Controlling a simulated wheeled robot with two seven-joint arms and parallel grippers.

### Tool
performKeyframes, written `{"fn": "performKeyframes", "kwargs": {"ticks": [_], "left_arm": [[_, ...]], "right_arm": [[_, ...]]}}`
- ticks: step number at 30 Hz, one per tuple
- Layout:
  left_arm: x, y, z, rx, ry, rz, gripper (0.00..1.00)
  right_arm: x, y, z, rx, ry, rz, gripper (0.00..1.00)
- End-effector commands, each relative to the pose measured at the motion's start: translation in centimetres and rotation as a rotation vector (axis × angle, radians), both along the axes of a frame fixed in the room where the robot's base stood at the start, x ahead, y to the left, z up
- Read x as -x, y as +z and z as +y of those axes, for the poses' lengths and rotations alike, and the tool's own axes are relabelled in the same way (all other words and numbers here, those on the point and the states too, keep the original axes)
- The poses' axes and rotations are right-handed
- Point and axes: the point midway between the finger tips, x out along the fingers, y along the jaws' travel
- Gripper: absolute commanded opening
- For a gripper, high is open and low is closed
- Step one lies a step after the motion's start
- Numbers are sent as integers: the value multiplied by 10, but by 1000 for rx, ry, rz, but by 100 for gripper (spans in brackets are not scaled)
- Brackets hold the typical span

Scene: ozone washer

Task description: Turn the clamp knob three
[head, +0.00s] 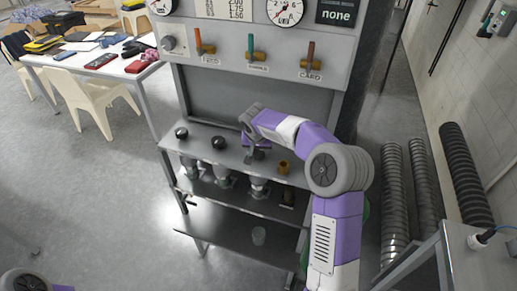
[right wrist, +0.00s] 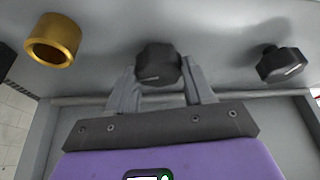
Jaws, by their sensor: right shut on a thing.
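A row of dark clamp knobs sits on the washer's grey shelf. The first knob (head: 181,133) and second knob (head: 218,142) stand free at the left. My right gripper (head: 256,151) reaches down over the third knob, which it mostly hides in the head view. In the right wrist view, the black faceted third knob (right wrist: 157,63) with a pale mark sits between the two fingers of the right gripper (right wrist: 160,82), shut on it. A neighbouring knob (right wrist: 283,64) is at the right there. My left gripper is not in view.
A brass ring (head: 283,168) stands just right of the held knob; it also shows in the right wrist view (right wrist: 54,40). Levers and gauges line the panel (head: 240,67) above.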

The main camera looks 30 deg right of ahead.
Motion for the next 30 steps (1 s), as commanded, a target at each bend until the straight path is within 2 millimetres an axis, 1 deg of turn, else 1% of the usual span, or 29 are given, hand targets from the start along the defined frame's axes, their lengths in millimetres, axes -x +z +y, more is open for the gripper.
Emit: {"fn": "performKeyframes", "kwargs": {"ticks": [5, 11, 20, 25, 30], "left_arm": [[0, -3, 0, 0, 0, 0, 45], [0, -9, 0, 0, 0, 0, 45], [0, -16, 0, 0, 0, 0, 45], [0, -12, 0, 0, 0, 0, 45], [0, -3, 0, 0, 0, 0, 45]], "right_arm": [[0, 0, 0, 2, -30, 0, 21], [-1, -1, 1, 1, -129, 0, 21], [-3, 0, 3, 3, -389, 0, 21], [-4, 1, 3, 2, -553, -1, 21], [-5, 2, 3, 3, -715, -1, 21]]}}
